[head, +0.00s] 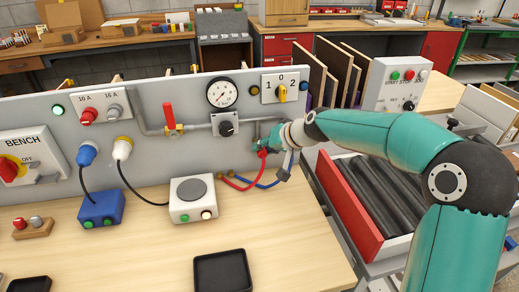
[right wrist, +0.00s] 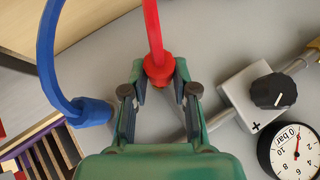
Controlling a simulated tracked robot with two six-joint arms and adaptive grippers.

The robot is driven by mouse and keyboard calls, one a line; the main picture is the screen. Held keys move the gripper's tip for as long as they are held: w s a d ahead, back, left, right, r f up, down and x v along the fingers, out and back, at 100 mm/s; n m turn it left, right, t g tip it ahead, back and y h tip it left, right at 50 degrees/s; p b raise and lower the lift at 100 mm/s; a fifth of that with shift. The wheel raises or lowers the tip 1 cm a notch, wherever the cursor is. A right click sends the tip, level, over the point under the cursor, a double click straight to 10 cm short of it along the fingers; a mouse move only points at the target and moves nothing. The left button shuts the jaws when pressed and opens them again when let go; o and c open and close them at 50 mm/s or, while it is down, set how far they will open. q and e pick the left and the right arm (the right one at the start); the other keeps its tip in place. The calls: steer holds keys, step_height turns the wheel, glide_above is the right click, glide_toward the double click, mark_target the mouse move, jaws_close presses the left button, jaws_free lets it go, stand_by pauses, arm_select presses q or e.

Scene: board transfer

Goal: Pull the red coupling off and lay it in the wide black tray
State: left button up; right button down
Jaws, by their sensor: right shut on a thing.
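The red coupling (right wrist: 159,68) is between the fingertips of my right gripper (right wrist: 159,75) in the right wrist view, with a red hose running from it. In the head view the red coupling (head: 263,152) shows just below my right gripper (head: 266,143), which is shut on it close to the grey panel. The fingers partly hide it, and I cannot tell whether it is still seated. The wider-looking black tray (head: 222,288) lies empty at the bench's front middle. My left gripper is not in view.
A blue coupling (right wrist: 92,112) with a blue hose is beside the red one. A white box with a round plate (head: 192,206) stands left of the hoses. Another black tray (head: 28,286) is cut off at lower left. The bench (head: 130,255) between the trays is clear.

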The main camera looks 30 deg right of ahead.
mark_target(262, 157)
steer(key=shift+s+a+b, duration=0.2)
steer(key=shift+s+b, duration=0.15)
steer(key=shift+s, duration=0.55)
steer(key=shift+s, duration=0.1)
steer(key=shift+s+a, duration=0.15)
steer(key=shift+s, duration=0.25)
steer(key=shift+s+b, duration=0.15)
steer(key=shift+b, duration=0.15)
steer(key=shift+s+a+b, duration=0.3)
steer(key=shift+s+b, duration=0.1)
steer(key=shift+s, duration=0.65)
steer(key=shift+s+a+b, duration=0.25)
steer(key=shift+s+b, duration=0.1)
steer(key=shift+s, duration=0.65)
